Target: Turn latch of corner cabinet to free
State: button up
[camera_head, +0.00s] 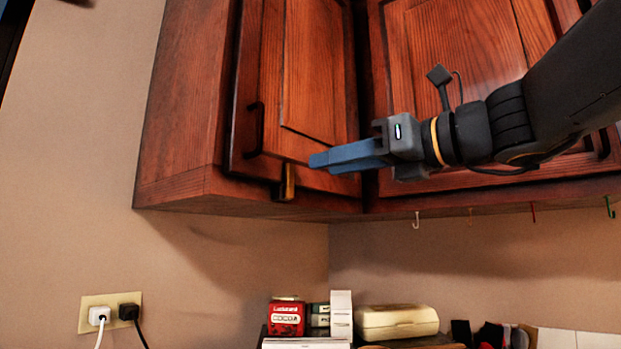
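The corner cabinet (311,70) is dark reddish wood and hangs on the wall, with its narrow left door facing me. A small wooden latch (287,182) stands upright at the bottom edge of that door, overlapping door and frame. A dark handle (254,130) is on the door's left side. My gripper (313,161), with blue fingers, comes in from the right and points left. Its tips are just right of and a little above the latch in the picture, with no contact visible. The fingers are seen from the side, so their gap is hidden.
A neighbouring cabinet door (450,60) is behind my arm on the right. Small hooks (416,220) hang below the cabinets. Below are a red cocoa box (286,318), a white box (341,314) and a cream container (396,322). The space under the cabinet is open.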

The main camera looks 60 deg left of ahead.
aim_at(292, 172)
jog(key=p+x, duration=0.2)
jog(key=x, duration=0.5)
jog(key=shift+s+a+p, duration=0.15)
jog(key=shift+a+p, duration=0.15)
jog(key=shift+a, duration=0.1)
grip_shut()
